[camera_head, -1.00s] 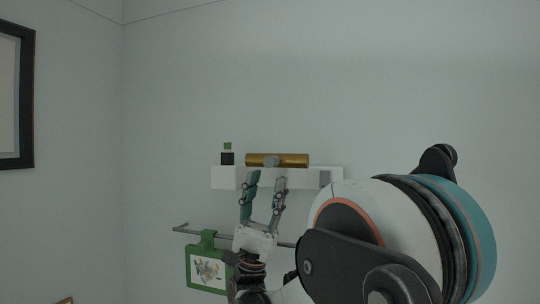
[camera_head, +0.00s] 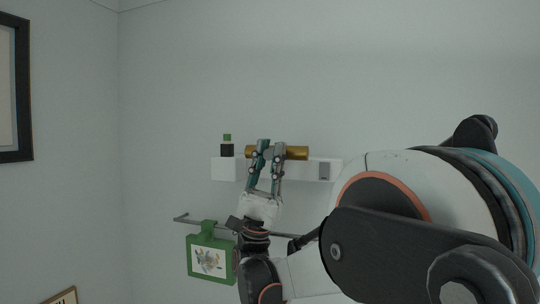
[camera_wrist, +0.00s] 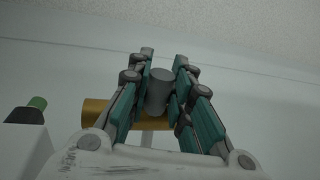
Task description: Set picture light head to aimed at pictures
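The picture light head is a gold cylinder (camera_head: 297,153) lying level above a white wall ledge. Its left part also shows in the wrist view (camera_wrist: 97,113). A short grey knob (camera_wrist: 160,88) sticks out from its front, between my fingers. My gripper (camera_head: 271,147) reaches up from below in front of the cylinder. Its two teal-padded fingers lie against both sides of the knob in the wrist view (camera_wrist: 161,78) and look shut on it. In the head view the fingers hide the knob and part of the cylinder.
The white ledge (camera_head: 226,170) carries a black bottle with a green cap (camera_head: 227,148) on the left and has a grey panel (camera_head: 323,171) on its right front. Below, a grey rail (camera_head: 182,219) holds a green-framed picture (camera_head: 190,254). A dark-framed picture (camera_head: 27,90) hangs at far left.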

